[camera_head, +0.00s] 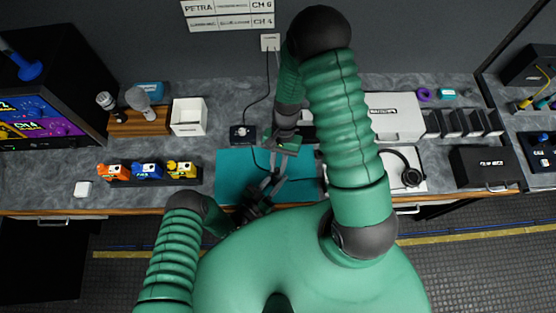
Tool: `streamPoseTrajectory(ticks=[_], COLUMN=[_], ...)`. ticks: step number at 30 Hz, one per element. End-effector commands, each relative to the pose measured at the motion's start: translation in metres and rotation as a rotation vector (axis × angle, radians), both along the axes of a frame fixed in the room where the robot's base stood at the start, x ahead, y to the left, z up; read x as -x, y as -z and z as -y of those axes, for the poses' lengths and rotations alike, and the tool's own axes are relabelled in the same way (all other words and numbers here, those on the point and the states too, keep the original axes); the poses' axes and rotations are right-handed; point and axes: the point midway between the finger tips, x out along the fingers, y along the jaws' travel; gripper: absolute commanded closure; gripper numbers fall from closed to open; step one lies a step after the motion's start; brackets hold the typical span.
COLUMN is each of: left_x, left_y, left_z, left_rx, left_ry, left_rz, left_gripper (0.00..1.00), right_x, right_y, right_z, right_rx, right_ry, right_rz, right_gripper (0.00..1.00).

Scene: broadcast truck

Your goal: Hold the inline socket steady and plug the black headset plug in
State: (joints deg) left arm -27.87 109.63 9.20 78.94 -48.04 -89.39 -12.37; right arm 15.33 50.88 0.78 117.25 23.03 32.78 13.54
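A teal mat (229,176) lies at the counter's front middle. My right arm arches over it, and my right gripper (271,183) points down at the mat's middle. My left gripper (254,205) is low at the mat's front edge, close to the right one; it is dark and partly hidden. I cannot make out the finger gap of either. The inline socket and the black headset plug cannot be told apart among the grippers. A black headset (411,166) lies on a white pad to the right. Thin dark cable runs over the mat between it and the grippers.
A small black box (242,135) with a cable to the wall plate (270,42) stands behind the mat. Orange, blue and yellow items (148,171) sit left. A white bin (188,116), a grey-white case (395,115) and a black box (484,166) stand around.

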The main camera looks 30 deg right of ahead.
Motion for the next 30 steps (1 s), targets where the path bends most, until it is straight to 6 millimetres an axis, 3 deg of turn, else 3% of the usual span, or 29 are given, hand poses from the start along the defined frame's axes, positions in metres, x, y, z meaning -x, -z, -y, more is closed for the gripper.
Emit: streamPoseTrajectory(ticks=[1,6,17,30], left_x=[0.0,0.0,0.0,0.0], left_y=[0.0,0.0,0.0,0.0], left_z=[0.0,0.0,0.0,0.0], left_rx=[0.0,0.0,0.0,0.0], left_ry=[0.0,0.0,0.0,0.0], left_rz=[0.0,0.0,0.0,0.0], left_gripper=[1.0,1.0,1.0,1.0], right_x=[0.0,0.0,-0.003,-0.029], right_y=[0.0,0.0,-0.007,-0.098], right_z=[0.0,0.0,0.003,0.033], right_rx=[0.0,0.0,0.001,0.0], right_ry=[0.0,0.0,0.001,0.0], right_rz=[0.0,0.0,0.003,0.003], right_gripper=[0.76,0.57,0.57,0.57])
